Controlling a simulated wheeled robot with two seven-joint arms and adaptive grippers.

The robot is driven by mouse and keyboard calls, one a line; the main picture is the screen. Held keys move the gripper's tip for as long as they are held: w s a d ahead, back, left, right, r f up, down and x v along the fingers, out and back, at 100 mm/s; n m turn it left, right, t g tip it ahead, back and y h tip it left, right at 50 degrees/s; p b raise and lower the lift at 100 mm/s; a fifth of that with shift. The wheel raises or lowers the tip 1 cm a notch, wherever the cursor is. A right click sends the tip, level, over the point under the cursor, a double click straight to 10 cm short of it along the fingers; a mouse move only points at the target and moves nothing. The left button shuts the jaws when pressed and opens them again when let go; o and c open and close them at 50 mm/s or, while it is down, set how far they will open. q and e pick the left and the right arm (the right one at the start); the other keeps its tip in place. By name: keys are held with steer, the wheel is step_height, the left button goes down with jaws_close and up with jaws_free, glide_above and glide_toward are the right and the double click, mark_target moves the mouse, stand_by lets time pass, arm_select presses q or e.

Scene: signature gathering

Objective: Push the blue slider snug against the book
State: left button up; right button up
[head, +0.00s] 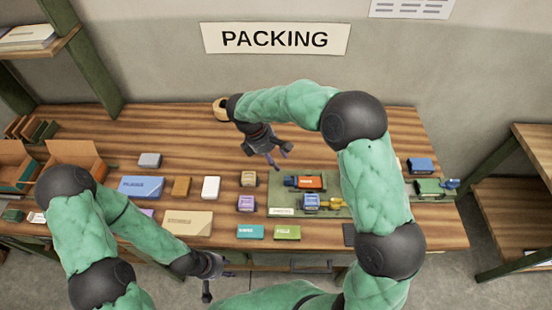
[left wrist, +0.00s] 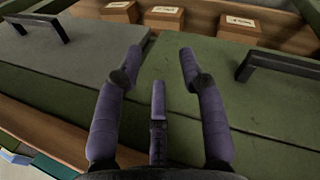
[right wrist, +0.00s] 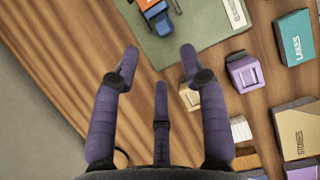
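On a green mat (head: 337,207) lies an orange block, perhaps the book (head: 310,182), with a small dark-blue piece, likely the slider (head: 290,181), at its left end. In the right wrist view the blue piece (right wrist: 158,17) sits by the orange edge; I cannot tell whether they touch. A blue block with yellow parts (head: 311,202) lies just in front. A green block with a blue end piece (head: 450,184) is at the far right. My right gripper (head: 280,160) is open and empty, above and left of the orange block. My left gripper (left wrist: 165,50) is open and empty by the table's front.
A tan box (head: 248,179) and a purple box (head: 246,203) stand left of the mat. Teal (head: 250,232) and green (head: 287,233) boxes lie in front. Open cartons (head: 75,160) are at the left.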

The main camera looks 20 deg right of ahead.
mark_target(285, 185)
steer(key=shift+y, duration=0.8)
steer(key=a, duration=0.2)
steer(key=a+f, duration=0.1)
steer(key=a, duration=0.1)
steer(key=w+a, duration=0.1)
steer(key=a, duration=0.1)
steer(key=shift+f, duration=0.15)
jaws_close()
steer(key=b+x, duration=0.1)
steer(key=x, duration=0.9)
steer(key=shift+w+d+f, duration=0.1)
steer(key=shift+w+d, duration=0.05)
steer(key=d, duration=0.3)
steer(key=shift+s, duration=0.4)
steer(key=shift+s+d, duration=0.1)
steer(key=shift+d, duration=0.3)
steer(key=shift+s+d, duration=0.2)
steer(key=shift+d, duration=0.6)
